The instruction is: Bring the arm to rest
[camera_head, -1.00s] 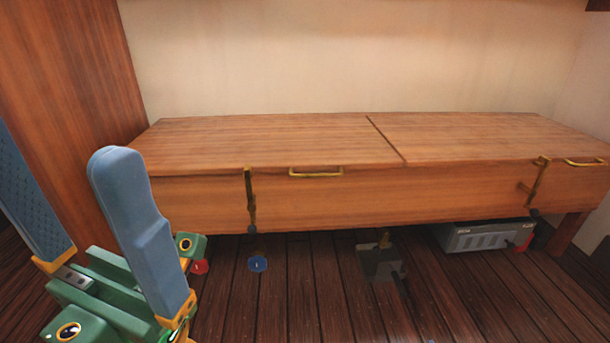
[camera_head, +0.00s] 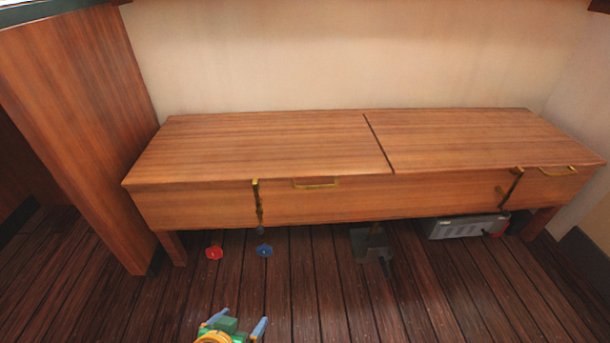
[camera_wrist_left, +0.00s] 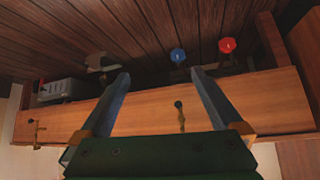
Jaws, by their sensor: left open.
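My left gripper (camera_head: 236,326) shows small at the bottom of the head view, low over the floor in front of the bench. Its two blue fingers are apart, with nothing between them. In the left wrist view the open fingers (camera_wrist_left: 160,88) reach toward the wooden bench (camera_wrist_left: 150,117) and the floor, and the picture is turned upside down. The wooden bench (camera_head: 270,150) has two closed lids with brass handles. My right gripper does not show.
Under the bench are a red disc (camera_head: 214,253), a blue disc (camera_head: 264,249), a dark box-like object (camera_head: 370,245) and a grey case (camera_head: 465,227). A wooden panel (camera_head: 80,130) stands at the left. The floor (camera_head: 320,300) in front is clear.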

